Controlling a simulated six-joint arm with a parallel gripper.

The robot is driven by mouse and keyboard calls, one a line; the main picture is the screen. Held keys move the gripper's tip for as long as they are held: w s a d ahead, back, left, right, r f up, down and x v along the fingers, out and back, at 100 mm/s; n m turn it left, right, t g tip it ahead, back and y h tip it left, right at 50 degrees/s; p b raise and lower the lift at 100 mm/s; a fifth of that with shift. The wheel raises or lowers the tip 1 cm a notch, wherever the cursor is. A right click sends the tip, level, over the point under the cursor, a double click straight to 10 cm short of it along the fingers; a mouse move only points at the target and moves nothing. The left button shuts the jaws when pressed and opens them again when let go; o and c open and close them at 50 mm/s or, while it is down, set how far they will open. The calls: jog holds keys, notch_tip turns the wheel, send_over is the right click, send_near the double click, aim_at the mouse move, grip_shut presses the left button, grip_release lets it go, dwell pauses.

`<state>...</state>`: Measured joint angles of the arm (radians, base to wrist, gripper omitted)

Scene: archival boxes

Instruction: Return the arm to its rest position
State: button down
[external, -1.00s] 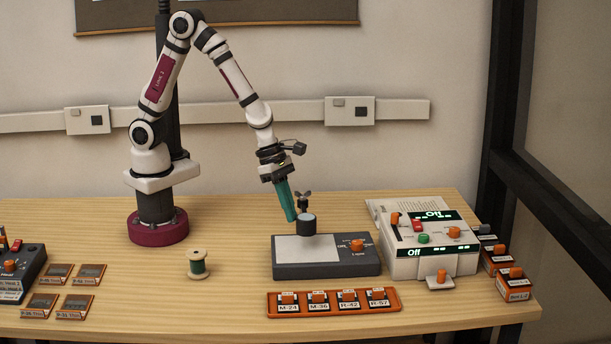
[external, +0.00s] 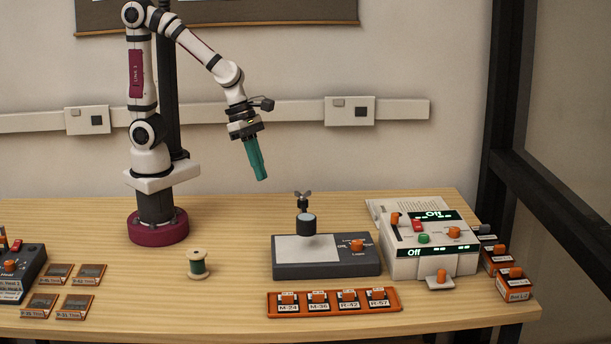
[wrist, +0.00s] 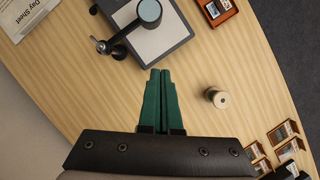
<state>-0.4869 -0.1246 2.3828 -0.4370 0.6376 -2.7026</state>
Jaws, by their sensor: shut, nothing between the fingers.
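My gripper (external: 262,178) has long teal fingers and hangs in the air above the table (external: 232,232), well clear of everything on it. In the wrist view my gripper (wrist: 160,72) shows its two green fingers closed side by side with nothing between them. My arm rises from its maroon base and bends over at the top. Below and to the right of the fingers in the external view is a grey device with a pale plate (external: 305,250) and a dark cylinder with a wing-nut top (external: 306,223) above it.
A spool (external: 198,264) stands left of the grey device. An orange tray (external: 334,312) of labelled pieces lies in front of it. A white console (external: 430,262) reading "Off" and small orange boxes (external: 514,285) stand at right. Several framed plates (external: 75,306) lie at left.

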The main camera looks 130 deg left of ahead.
jog(key=s+d+r+n+g, duration=0.1)
jog(key=s+d+n, duration=0.3)
jog(key=n, duration=1)
jog(key=s+d+r+n+g+y, duration=0.1)
jog(key=s+d+n+g, duration=0.2)
jog(key=s+n, duration=0.8)
jog(key=d+n, duration=0.1)
jog(key=n, duration=0.3)
jog(key=shift+s+g, duration=0.3)
